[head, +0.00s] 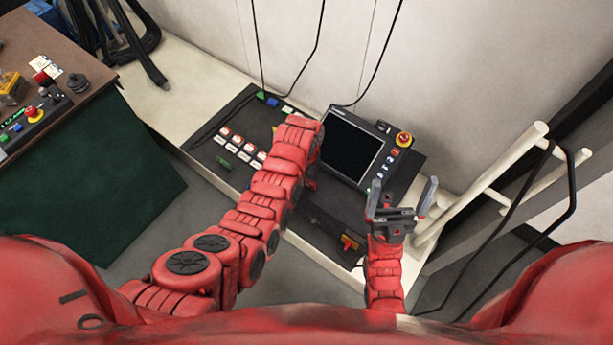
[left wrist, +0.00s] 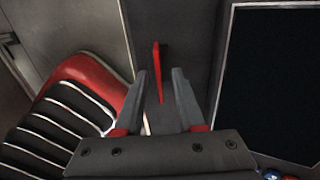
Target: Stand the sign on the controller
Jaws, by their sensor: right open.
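The black console with a dark screen (head: 350,148), likely the controller, lies on the pale bench by the wall. The screen also shows at the right of the left wrist view (left wrist: 270,75). A thin red piece (left wrist: 157,68), likely the sign seen edge-on, stands out from a dark surface left of the screen. My left gripper (left wrist: 160,78) is open, with the red piece between its fingertips and a gap on both sides. In the head view my own left arm hides this gripper and the red piece. My right gripper (head: 402,195) is open and empty, right of the screen.
A button panel (head: 235,140) lies left of the console. A red emergency button (head: 403,138) is at the console's right. A white rail frame (head: 490,180) with a black cable stands at the right. A green-sided table (head: 100,190) stands at the left. Cables hang along the wall.

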